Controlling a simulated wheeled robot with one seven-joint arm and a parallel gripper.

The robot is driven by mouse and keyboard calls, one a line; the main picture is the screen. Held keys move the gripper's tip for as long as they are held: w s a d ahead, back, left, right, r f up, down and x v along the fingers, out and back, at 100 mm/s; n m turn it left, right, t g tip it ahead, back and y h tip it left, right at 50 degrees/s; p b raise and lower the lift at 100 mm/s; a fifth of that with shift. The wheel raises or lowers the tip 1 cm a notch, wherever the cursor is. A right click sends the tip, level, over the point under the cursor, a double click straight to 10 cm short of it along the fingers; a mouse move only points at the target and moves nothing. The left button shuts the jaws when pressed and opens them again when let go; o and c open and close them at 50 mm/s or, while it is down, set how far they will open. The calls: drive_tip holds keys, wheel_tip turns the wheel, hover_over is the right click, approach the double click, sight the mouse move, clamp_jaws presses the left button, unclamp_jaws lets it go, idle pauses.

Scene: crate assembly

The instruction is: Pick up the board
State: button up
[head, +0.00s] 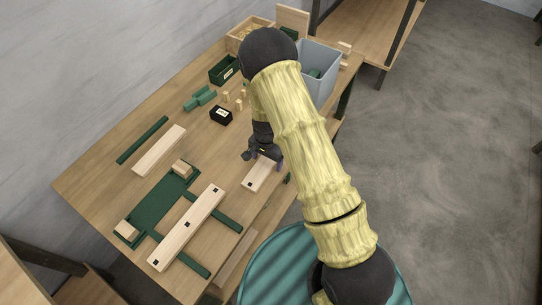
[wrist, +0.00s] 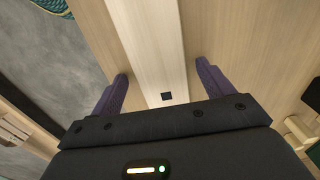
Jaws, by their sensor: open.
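A pale wooden board (head: 258,176) lies near the right edge of the wooden table, below my gripper in the head view. My gripper (head: 262,158) is over its far end. In the wrist view the board (wrist: 148,45) runs between the two purple fingers of my gripper (wrist: 161,76), with a black square mark near the palm. The fingers are spread, one on each side, with a gap to each board edge. Whether the fingertips reach below the board's top face I cannot tell.
A longer board (head: 188,228) lies across green frame pieces (head: 155,207) at the front. Another board (head: 160,150) and a green strip (head: 142,140) lie to the left. A black box (head: 221,116), small wooden blocks and a grey bin (head: 322,62) stand farther back.

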sight(267, 161)
drive_tip(key=shift+a, duration=0.1)
drive_tip(key=c, duration=1.1)
drive_tip(key=shift+c, duration=0.2)
wheel_tip(267, 161, up, 10)
drive_tip(key=shift+w+f, duration=0.1)
